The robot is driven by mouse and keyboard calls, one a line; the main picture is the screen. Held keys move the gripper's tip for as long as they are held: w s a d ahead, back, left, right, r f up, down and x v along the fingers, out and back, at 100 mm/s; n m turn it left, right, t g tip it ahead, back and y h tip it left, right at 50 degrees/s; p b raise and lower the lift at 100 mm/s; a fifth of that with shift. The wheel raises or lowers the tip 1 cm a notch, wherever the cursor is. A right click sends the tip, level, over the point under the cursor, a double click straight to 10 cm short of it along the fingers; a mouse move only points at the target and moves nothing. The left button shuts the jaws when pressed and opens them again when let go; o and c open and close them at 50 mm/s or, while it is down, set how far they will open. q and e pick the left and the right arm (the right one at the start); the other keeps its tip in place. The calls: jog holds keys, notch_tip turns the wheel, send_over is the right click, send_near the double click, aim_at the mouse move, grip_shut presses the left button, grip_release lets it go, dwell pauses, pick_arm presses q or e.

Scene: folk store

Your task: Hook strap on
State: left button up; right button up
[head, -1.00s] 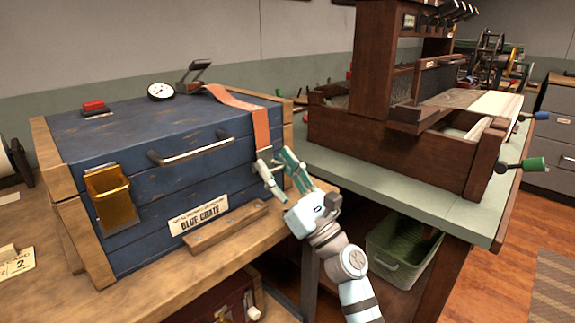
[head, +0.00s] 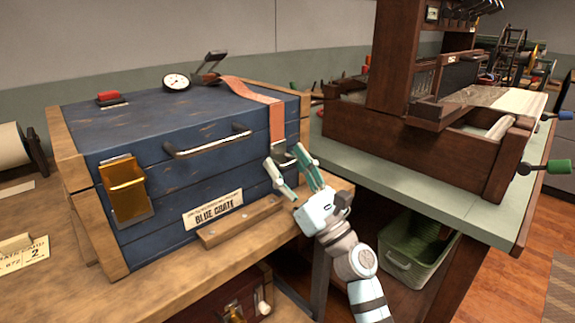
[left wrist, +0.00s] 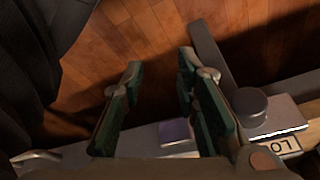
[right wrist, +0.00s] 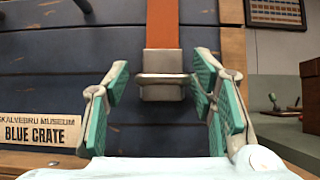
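The orange strap (head: 255,92) runs from a buckle on top of the blue crate (head: 165,135) over its front edge and hangs down the front face. A metal hook end (right wrist: 162,87) is at the strap's lower end. My right gripper (head: 290,170) is in front of it, with its open fingers on either side of the metal end; the right wrist view (right wrist: 160,100) shows gaps on both sides, the right one small. My left gripper (left wrist: 160,90) is open and empty above the floor, out of the head view.
A gauge (head: 176,82), a red block (head: 108,96) and a black lever (head: 210,66) are on the crate's top. A handle (head: 208,143), a brass box (head: 125,190) and a wooden ledge (head: 240,222) are on its front. A loom (head: 430,150) stands at right.

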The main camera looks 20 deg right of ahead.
jog(key=shift+s+d, duration=0.15)
jog(key=v, duration=1.1)
jog(key=shift+s+f, duration=0.25)
jog(key=shift+s, duration=0.05)
